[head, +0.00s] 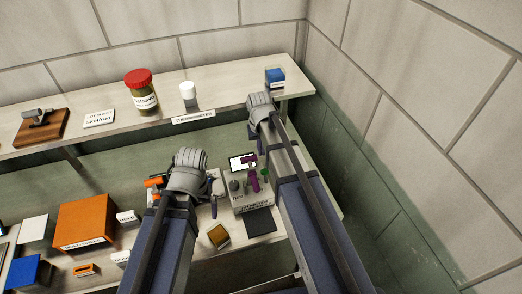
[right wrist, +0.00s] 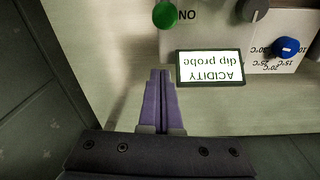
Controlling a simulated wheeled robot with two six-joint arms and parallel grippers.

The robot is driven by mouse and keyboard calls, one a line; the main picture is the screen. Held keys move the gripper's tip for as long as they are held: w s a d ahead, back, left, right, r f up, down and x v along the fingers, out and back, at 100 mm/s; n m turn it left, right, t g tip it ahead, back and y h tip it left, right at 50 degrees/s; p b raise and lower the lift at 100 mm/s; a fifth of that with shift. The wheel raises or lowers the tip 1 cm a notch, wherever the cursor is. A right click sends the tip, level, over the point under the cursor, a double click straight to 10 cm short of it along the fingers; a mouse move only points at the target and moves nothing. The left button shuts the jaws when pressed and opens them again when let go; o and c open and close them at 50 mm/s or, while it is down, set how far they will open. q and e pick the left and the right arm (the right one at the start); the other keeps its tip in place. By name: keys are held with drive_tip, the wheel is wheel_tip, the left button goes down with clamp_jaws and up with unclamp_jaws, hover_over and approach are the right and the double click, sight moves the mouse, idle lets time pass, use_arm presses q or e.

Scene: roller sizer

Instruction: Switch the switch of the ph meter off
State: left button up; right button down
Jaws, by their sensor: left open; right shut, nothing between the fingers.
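The pH meter (head: 252,207) is a pale box under the shelf, with a framed display and knobs. In the right wrist view it appears upside down. A dark-framed white panel (right wrist: 210,67) reads "ACIDITY dip probe". A round green part (right wrist: 165,14) sits beside the letters ON; I cannot tell which way any switch is set. My right gripper (head: 254,184), with purple fingers, is over the meter. Its fingers (right wrist: 160,75) are shut and empty, beside the panel and a little short of the green part.
An orange box (head: 85,224) stands at lower left. A dark mat (head: 261,221) lies before the meter. The wall rises close on the right.

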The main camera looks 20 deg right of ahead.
sight(265, 176)
use_arm(q)
wheel_tip(265, 176, down, 5)
drive_tip(key=b, duration=0.3)
drive_tip(key=shift+r, duration=0.15)
use_arm(e)
wheel_tip(265, 176, down, 5)
drive_tip(key=shift+w+d+r, duration=0.1)
drive_tip(key=shift+w+r, duration=0.05)
drive_tip(key=shift+r, duration=0.05)
drive_tip(key=s, duration=0.1)
drive_tip(key=s+r+p, duration=0.1)
drive_tip(key=s+r, duration=0.1)
drive_tip(key=s, duration=0.1)
drive_tip(key=shift+a+p, duration=0.3)
use_arm(q)
wheel_tip(265, 176, up, 2)
drive_tip(key=shift+r, duration=0.1)
use_arm(e)
drive_tip(key=shift+w, duration=0.1)
